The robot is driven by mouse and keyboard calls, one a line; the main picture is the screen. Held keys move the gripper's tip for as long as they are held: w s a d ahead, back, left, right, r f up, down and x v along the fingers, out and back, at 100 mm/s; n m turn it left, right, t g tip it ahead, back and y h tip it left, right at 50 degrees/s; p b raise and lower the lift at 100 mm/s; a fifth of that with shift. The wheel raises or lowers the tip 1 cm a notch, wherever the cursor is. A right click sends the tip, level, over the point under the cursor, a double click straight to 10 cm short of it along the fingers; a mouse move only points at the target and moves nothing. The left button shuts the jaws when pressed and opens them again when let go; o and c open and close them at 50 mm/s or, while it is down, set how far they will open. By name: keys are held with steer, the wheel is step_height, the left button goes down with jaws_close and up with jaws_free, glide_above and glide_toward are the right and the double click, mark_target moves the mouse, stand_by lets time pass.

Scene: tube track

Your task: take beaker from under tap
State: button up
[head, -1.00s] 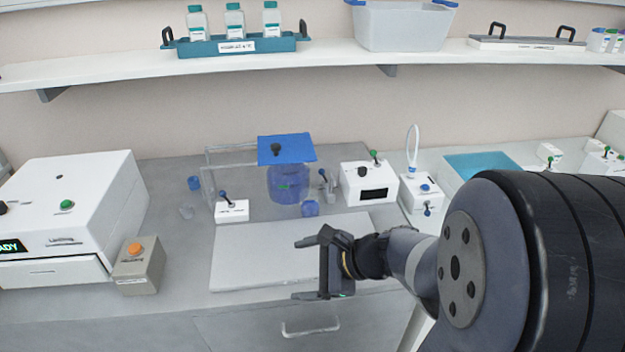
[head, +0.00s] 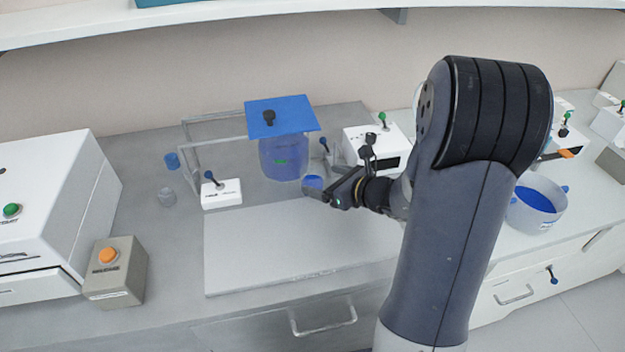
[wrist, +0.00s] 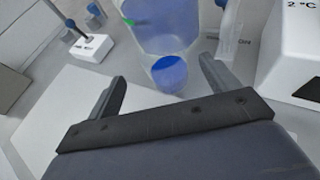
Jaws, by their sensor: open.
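The beaker (head: 313,183) is small and clear with blue contents. It stands on the bench below and in front of a large blue-filled tank (head: 283,158), by the tank's tap, which I cannot make out clearly. It also shows in the wrist view (wrist: 169,73), ahead of and between my fingers. My gripper (head: 332,184) is open and empty, low over the bench, close to the beaker on its right side in the head view. In the wrist view the fingers (wrist: 162,80) spread to either side, and I cannot tell whether either touches the beaker.
A blue plate (head: 282,117) with a dark knob tops the tank. A white switch box (head: 222,194) stands left, a white box with a display (head: 376,144) right. A pale mat (head: 290,250) lies clear in front.

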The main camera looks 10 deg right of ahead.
mark_target(318, 174)
steer(key=shift+w+r+p+x, duration=0.1)
steer(key=shift+p+x, duration=0.15)
steer(key=shift+x, duration=1.15)
steer(key=shift+w+r+p+x, duration=0.15)
steer(key=shift+p+x, duration=0.1)
steer(key=shift+x, duration=1.2)
steer(key=shift+d, duration=0.25)
steer(key=shift+c, duration=0.5)
steer(key=c, duration=1)
steer(key=shift+r, duration=0.1)
